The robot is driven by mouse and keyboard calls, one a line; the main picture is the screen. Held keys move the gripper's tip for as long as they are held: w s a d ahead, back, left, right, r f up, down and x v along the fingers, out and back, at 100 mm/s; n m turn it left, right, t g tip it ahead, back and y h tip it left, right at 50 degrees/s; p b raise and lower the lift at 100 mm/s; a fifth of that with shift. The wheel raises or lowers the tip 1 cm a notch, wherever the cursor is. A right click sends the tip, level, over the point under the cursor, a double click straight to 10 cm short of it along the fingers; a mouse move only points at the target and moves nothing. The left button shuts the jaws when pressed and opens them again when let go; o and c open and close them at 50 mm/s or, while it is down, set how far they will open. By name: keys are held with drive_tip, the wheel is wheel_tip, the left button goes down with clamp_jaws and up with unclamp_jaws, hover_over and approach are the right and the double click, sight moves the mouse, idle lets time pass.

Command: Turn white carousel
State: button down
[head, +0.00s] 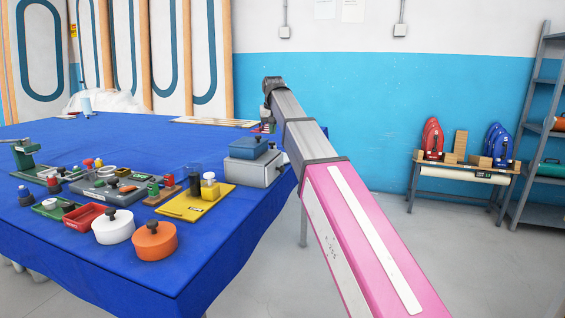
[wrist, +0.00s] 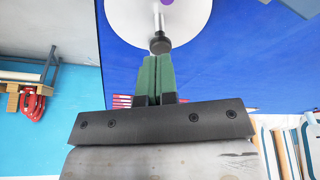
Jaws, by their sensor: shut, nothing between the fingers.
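A white round disc (wrist: 160,12), which looks like the white carousel, shows at the top edge of the wrist view, partly cut off, with a purple spot near its middle. A metal pin with a black knob (wrist: 160,44) stands at its near edge. My gripper (wrist: 156,62) is shut and empty. Its green fingers lie side by side, with their tips at the black knob; I cannot tell whether they touch it. In the head view this disc is not seen, probably hidden behind my arm.
A blue-covered table (head: 130,135) holds a white pot (head: 114,228), an orange pot (head: 154,241), a yellow tray (head: 197,203) and a grey box with a blue top (head: 252,165). A small bench (head: 462,171) stands by the wall. Floor right of the table is clear.

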drive_tip(key=shift+w+r, duration=0.1)
drive_tip(key=shift+r, duration=0.15)
drive_tip(key=shift+s+d+x, duration=0.1)
drive_tip(key=shift+s+x, duration=0.05)
drive_tip(key=shift+x, duration=0.8)
drive_tip(key=shift+s+d+x, duration=0.15)
drive_tip(key=shift+x, duration=0.8)
drive_tip(key=shift+s+d+x, duration=0.1)
drive_tip(key=shift+s+x, duration=0.05)
drive_tip(key=shift+x, duration=0.8)
drive_tip(key=shift+s+f, duration=0.1)
drive_tip(key=shift+f, duration=0.3)
